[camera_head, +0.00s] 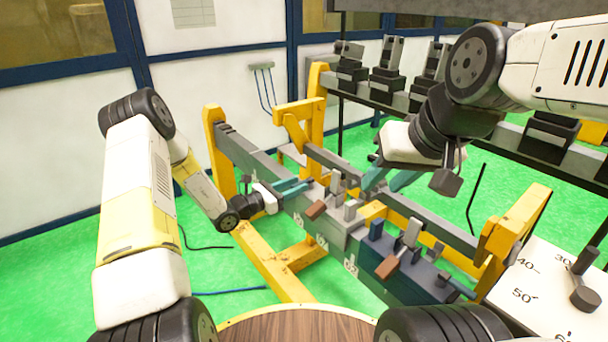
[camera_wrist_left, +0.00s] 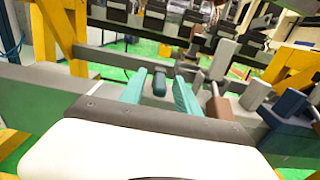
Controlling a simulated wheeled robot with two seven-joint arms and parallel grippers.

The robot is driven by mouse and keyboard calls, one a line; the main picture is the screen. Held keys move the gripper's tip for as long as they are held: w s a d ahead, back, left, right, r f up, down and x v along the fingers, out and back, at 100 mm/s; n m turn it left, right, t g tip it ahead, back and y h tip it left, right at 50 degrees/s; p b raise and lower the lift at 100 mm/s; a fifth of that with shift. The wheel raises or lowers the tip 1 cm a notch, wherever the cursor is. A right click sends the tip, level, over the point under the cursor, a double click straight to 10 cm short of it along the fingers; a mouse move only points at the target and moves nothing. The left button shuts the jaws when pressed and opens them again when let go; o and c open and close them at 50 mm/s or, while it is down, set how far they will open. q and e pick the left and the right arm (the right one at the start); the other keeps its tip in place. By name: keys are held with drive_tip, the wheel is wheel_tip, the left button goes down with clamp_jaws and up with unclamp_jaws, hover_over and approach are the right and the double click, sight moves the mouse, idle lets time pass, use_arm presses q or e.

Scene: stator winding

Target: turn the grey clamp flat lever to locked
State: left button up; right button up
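The grey clamp (camera_head: 330,232) sits on the frame's rail in the middle of the head view. Its lever has a brown handle (camera_head: 316,210), which points down and toward the front; I cannot tell whether it is locked. A brown handle (camera_wrist_left: 220,107) also shows right of the fingers in the left wrist view. My left gripper (camera_head: 300,188) is open, left of the clamp, its teal fingers toward it. In the left wrist view a dark teal knob (camera_wrist_left: 159,83) appears between the fingertips; contact is unclear. My right gripper (camera_head: 388,180) has its teal fingers apart, behind and right of the clamp.
A dark blue clamp (camera_head: 400,278) with another brown-handled lever (camera_head: 387,267) sits to the right on the rail. A yellow frame (camera_head: 262,258) surrounds the rails. A black rack (camera_head: 385,84) of several grey-black parts stands behind. A white dial panel (camera_head: 535,285) is at the right.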

sight(307, 180)
use_arm(q)
drive_tip(key=shift+x, duration=1.85)
clamp_jaws()
drive_tip(key=shift+a, duration=0.1)
